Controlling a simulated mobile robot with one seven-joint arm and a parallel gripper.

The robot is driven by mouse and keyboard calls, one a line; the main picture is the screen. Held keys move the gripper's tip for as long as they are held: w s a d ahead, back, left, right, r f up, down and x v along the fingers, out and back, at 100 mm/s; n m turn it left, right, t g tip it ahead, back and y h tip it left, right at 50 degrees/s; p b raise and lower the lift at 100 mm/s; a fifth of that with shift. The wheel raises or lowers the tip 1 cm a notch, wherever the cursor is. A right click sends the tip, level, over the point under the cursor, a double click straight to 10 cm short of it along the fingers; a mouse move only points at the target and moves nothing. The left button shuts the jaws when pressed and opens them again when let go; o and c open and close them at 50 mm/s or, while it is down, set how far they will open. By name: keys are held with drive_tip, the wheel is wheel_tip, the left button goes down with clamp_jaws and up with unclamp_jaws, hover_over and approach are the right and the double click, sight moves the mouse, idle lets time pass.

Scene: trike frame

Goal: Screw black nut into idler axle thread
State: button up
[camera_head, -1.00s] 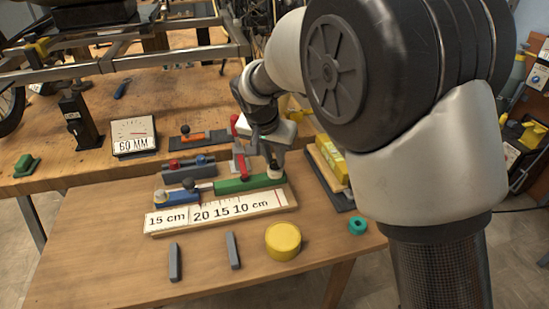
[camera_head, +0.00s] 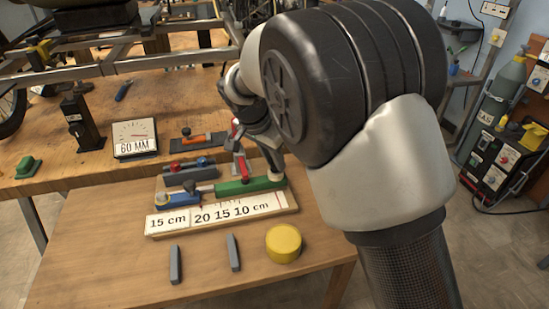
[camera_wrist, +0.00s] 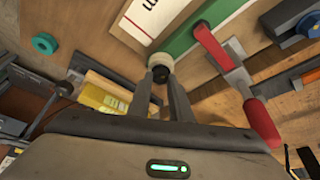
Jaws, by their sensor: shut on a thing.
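My gripper (camera_wrist: 163,75) is shut on a small black nut (camera_wrist: 160,74) in the wrist view. The nut sits between the fingertips, against a pale round end piece (camera_wrist: 162,60) at the end of the green block (camera_wrist: 190,35). I cannot tell how far the nut is on any thread. In the head view, my gripper (camera_head: 276,168) reaches down to the right end of the green block (camera_head: 240,186) on the measuring board (camera_head: 170,223). My arm and fingers hide the nut there.
A red-handled clamp (camera_wrist: 235,80) stands close to the right of my fingers in the wrist view. A yellow cylinder (camera_head: 284,243) and two grey bars (camera_head: 175,264) lie on the front table.

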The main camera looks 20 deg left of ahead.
drive_tip(key=shift+r+m+p, duration=0.1)
drive_tip(key=shift+m+p, duration=0.3)
drive_tip(key=shift+m, duration=0.2)
drive_tip(key=shift+m+h, duration=0.3)
drive_tip(key=shift+w+a+m+p, duration=0.1)
drive_tip(key=shift+m+p, duration=0.4)
drive_tip(key=shift+p, duration=0.05)
drive_tip(key=shift+m+g+h, duration=0.3)
